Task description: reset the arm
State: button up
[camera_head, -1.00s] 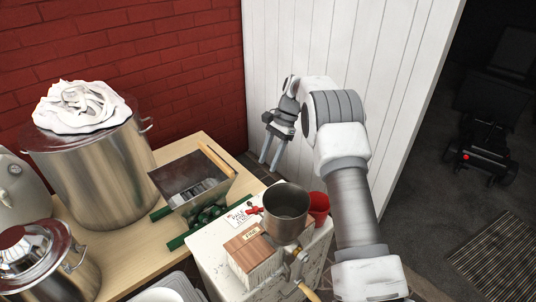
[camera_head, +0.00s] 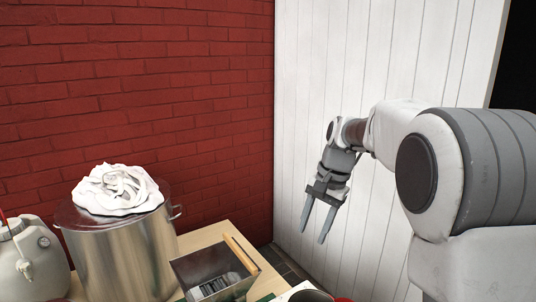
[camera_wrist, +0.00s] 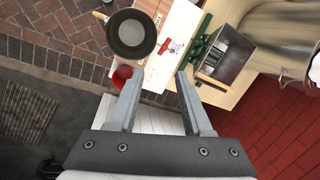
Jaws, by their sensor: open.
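My gripper (camera_head: 318,222) hangs in the air in front of the white plank wall, fingers pointing down. It is open and nothing is between its fingers. In the wrist view my gripper (camera_wrist: 158,100) shows both fingers well apart, above the edge of the worktop. My arm comes in from the right in the head view, bent, with its large joint close to the camera.
A steel pot (camera_head: 125,250) with a white cloth (camera_head: 118,188) on it stands on the wooden table (camera_head: 205,238). Beside it is a metal box (camera_head: 205,268). A red brick wall (camera_head: 150,80) stands behind.

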jog(key=s+d+r+n+t+h+p, duration=0.1)
jog(key=s+r+n, duration=0.1)
jog(key=s+r, duration=0.35)
jog(key=s+d+r+n+t, duration=0.1)
jog(key=s+r+n+t, duration=0.1)
jog(key=s, duration=0.7)
jog(key=s+d+f+n+t+h+p, duration=0.1)
jog(key=s+f+n+t, duration=0.1)
jog(key=s, duration=1)
jog(key=shift+d+f+n, duration=0.25)
jog(key=shift+f+n, duration=0.05)
jog(key=shift+n, duration=0.2)
